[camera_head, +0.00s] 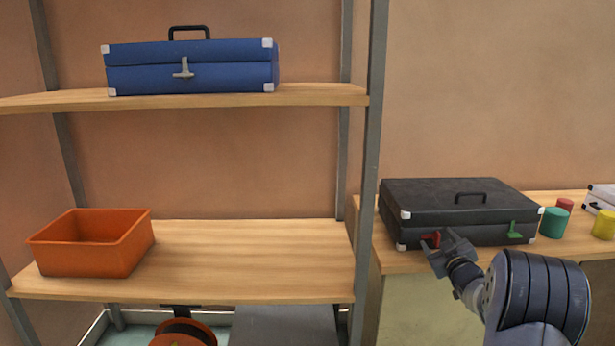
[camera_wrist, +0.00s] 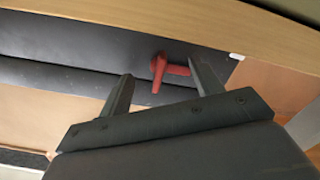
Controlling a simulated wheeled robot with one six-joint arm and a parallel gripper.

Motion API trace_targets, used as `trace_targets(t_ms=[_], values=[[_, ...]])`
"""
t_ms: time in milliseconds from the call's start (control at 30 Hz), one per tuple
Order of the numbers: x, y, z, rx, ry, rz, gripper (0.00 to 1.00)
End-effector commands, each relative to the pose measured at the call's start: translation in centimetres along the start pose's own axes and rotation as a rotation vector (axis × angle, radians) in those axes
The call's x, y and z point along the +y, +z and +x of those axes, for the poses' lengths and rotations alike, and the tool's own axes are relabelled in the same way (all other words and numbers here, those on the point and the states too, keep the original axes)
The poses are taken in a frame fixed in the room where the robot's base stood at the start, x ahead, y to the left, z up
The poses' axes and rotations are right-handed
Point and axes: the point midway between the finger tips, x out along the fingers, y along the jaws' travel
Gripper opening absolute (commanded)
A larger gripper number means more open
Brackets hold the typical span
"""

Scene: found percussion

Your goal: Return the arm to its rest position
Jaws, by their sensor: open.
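My gripper (camera_head: 441,244) is at the front of the black case (camera_head: 455,203), close to its red latch (camera_head: 430,240). In the wrist view the two fingers of my gripper (camera_wrist: 162,68) are spread apart. The red latch (camera_wrist: 158,68) appears in the gap between them, nearer the right finger. I cannot tell whether a finger touches it. The jaws hold nothing that I can see. The case is closed, and a green latch (camera_head: 515,231) sits at its right front.
The case stands on a wooden bench (camera_head: 400,262). Green (camera_head: 555,222), red (camera_head: 565,204) and yellow (camera_head: 604,225) cylinders and a white case (camera_head: 602,197) are to its right. A shelf post (camera_head: 369,170) rises left of it. The shelves hold a blue case (camera_head: 190,68) and an orange bin (camera_head: 92,245).

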Motion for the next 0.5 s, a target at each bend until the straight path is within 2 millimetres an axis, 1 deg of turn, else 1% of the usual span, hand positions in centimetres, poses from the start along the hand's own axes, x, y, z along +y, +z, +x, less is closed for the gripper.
trace_targets(t_ms=[33, 100, 500], values=[[0.24, -0.35, -0.01, -0.003, -0.001, 0.040, 0.62], [0.27, -0.39, 0.00, -0.002, -0.001, 0.099, 0.62], [0.32, -0.25, -0.01, -0.002, 0.000, 0.401, 0.62]])
